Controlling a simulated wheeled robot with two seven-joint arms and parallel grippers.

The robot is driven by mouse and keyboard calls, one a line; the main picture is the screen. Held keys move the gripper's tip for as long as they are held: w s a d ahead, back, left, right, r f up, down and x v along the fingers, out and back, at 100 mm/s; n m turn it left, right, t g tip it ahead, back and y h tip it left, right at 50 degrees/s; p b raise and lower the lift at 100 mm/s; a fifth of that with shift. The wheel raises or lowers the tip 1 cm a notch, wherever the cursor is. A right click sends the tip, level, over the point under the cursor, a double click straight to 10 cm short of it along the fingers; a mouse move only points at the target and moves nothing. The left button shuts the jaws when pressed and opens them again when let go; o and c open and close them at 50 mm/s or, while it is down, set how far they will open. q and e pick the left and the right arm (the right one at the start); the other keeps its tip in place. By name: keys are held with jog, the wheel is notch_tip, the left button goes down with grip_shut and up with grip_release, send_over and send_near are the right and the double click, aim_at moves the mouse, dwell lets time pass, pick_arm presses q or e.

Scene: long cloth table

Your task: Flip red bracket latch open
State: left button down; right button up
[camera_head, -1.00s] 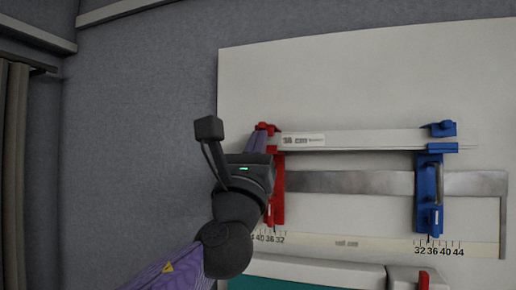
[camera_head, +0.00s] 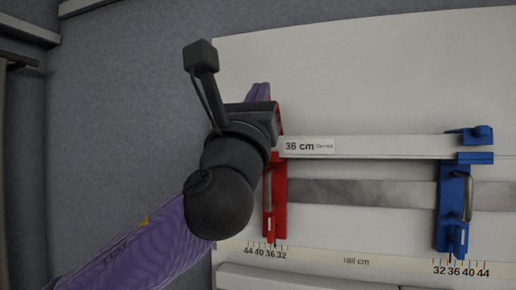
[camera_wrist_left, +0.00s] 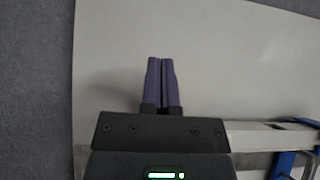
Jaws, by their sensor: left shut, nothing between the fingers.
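The red bracket (camera_head: 278,200) stands at the left end of the white 36 cm bar (camera_head: 390,146) on the pale table board. Its upper part is mostly hidden behind my left gripper (camera_head: 261,90), and I cannot tell how its latch stands. My left gripper is shut and empty, with its purple fingers together just beyond the bracket's upper end. In the left wrist view the shut fingers (camera_wrist_left: 161,62) point over bare board, and the red bracket is not visible. My right gripper is not in view.
A blue bracket (camera_head: 452,205) holds the right end of the bar. A grey metal strip (camera_head: 360,194) runs between the brackets. A printed scale (camera_head: 356,262) lies below. The board (camera_head: 350,70) above the bar is clear.

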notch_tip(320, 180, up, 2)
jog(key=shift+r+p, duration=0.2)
jog(key=shift+p, duration=0.8)
dwell(0.5)
